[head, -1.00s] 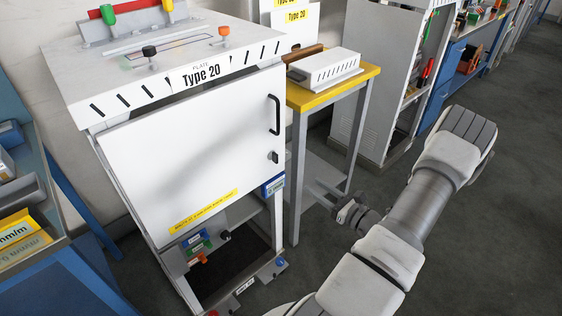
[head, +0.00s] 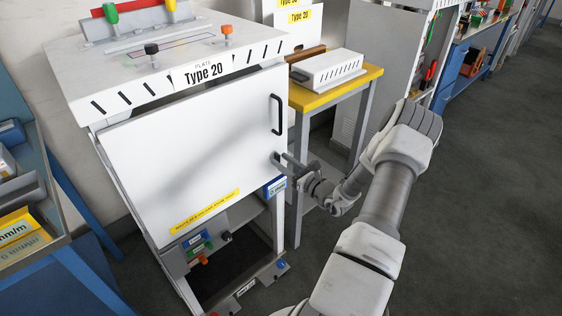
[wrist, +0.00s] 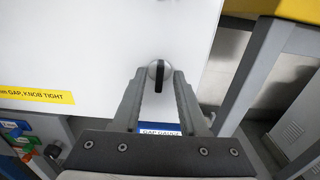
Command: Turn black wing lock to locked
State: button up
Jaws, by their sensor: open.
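The black wing lock (wrist: 159,75) sits on a round silver base on the white door (wrist: 100,50). In the wrist view its wing stands close to upright, tilted slightly. My gripper (wrist: 160,78) is open, with one finger on each side of the lock and the tips beside the base. I cannot tell whether the fingers touch it. The white door (head: 190,150) is on the Type 20 cabinet, with a black handle (head: 276,114) above the lock.
A yellow-topped table (head: 345,93) with a white slotted box (head: 327,70) stands right of the cabinet, near my arm. Colored knobs and a yellow label (head: 205,212) are low on the cabinet. Open floor lies to the right.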

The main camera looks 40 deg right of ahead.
jog(key=shift+w, duration=0.55)
grip_shut()
